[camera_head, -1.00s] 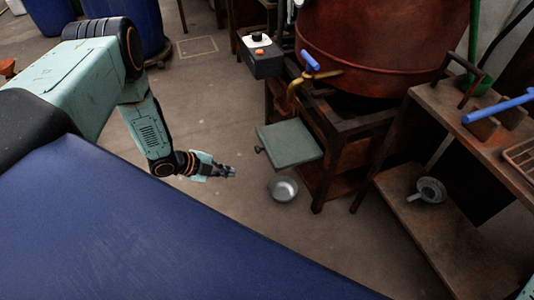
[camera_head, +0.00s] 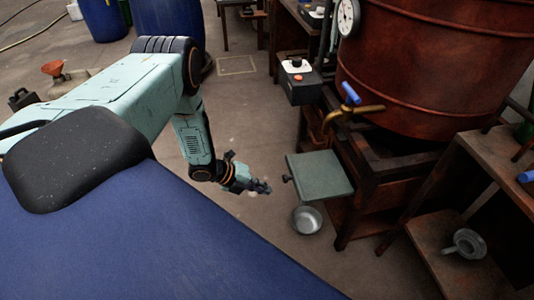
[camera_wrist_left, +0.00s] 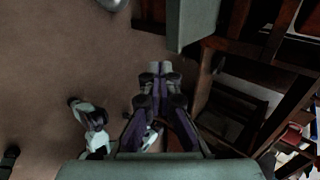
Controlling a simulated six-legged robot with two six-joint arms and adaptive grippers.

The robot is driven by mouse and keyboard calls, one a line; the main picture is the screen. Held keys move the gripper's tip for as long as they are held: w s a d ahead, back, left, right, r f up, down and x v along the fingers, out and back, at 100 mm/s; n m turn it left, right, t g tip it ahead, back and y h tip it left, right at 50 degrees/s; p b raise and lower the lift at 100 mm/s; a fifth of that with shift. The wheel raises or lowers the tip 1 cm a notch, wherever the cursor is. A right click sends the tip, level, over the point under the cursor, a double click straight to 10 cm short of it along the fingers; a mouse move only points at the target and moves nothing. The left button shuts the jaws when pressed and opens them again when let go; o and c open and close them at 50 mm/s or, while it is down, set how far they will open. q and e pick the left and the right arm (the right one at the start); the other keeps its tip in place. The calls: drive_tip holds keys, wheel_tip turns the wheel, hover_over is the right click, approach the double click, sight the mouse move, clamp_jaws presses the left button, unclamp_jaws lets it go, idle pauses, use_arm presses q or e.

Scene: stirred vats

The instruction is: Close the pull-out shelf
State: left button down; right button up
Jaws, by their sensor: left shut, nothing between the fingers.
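The pull-out shelf (camera_head: 320,174) is a flat grey-green board that juts out from the dark wooden stand under the copper vat. My right gripper is not in view.
A metal bowl (camera_head: 307,220) is on the floor just below the shelf. The copper vat (camera_head: 430,75) with a blue-handled tap (camera_head: 351,93) stands behind. A wooden rack (camera_head: 430,240) with a metal funnel (camera_head: 467,243) is at right. The floor left of the shelf is clear.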

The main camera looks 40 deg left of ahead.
sight(300, 196)
use_arm(q)
drive_tip(key=shift+w+d+f+b, duration=0.85)
drive_tip(key=shift+w+d, duration=0.15)
drive_tip(key=shift+w, duration=0.2)
drive_tip(key=shift+w+d+f+b, duration=0.85)
drive_tip(key=shift+w+d, duration=0.2)
drive_tip(key=shift+w, duration=0.15)
drive_tip(key=shift+w+d+f+b, duration=0.85)
drive_tip(key=shift+w+d, duration=0.15)
drive_tip(key=shift+w, duration=0.2)
drive_tip(key=shift+d, duration=0.1)
